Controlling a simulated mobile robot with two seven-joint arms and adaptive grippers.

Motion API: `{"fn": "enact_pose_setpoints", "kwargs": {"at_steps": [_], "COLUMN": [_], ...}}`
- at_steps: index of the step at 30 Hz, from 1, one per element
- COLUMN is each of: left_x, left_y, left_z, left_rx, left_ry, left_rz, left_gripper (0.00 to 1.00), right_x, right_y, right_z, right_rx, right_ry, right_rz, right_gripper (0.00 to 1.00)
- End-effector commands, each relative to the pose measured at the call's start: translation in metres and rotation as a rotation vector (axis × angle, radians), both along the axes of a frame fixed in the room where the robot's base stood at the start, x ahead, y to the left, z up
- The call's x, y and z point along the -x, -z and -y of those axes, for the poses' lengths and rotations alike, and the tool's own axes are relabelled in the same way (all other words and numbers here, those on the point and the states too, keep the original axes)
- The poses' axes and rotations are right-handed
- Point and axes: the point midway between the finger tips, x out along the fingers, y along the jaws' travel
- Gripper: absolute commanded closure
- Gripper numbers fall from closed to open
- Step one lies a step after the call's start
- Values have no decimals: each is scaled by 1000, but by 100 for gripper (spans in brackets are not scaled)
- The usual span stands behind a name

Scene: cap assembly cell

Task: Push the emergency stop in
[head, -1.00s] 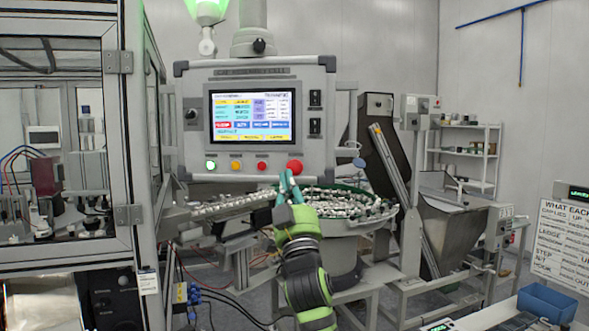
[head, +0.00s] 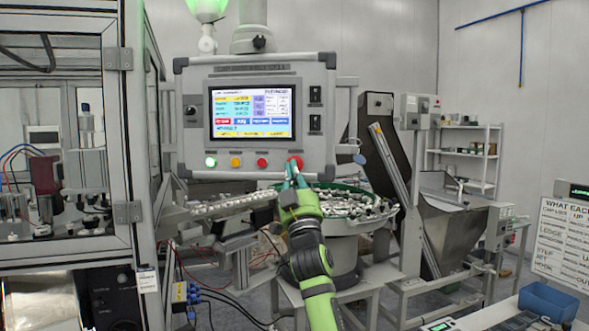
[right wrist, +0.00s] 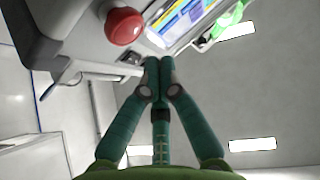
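The emergency stop (head: 297,160) is a red mushroom button at the lower right of the grey control panel (head: 323,150). It also shows large at the top of the right wrist view (right wrist: 125,26), standing out from the panel face. My right gripper (head: 291,172) is just below the button in the head view, and its teal fingertips overlap the button's lower left edge. In the right wrist view its fingers (right wrist: 158,62) are shut together with nothing between them, and the tips show apart from the button. I cannot tell the exact depth gap. My left gripper is not in view.
Green, orange and smaller red buttons (head: 261,162) sit in a row left of the emergency stop, below the lit screen (head: 252,113). A bowl feeder (head: 345,202) full of small parts lies below and behind my right gripper. A framed machine enclosure (head: 125,150) stands left.

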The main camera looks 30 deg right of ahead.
Motion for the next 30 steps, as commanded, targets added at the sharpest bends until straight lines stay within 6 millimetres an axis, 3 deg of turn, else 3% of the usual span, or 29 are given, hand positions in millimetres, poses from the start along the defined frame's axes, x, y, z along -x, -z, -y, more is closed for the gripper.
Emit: {"fn": "enact_pose_setpoints", "kwargs": {"at_steps": [9, 30], "left_x": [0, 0], "left_y": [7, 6], "left_z": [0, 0], "left_rx": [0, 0], "left_ry": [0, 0], "left_rz": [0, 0], "left_gripper": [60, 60], "right_x": [-15, -16], "right_y": [0, 0], "right_z": [13, 13], "right_rx": [-2, 0], "right_ry": [-1, -1], "right_rz": [2, 1], "right_gripper": [100, 100]}}
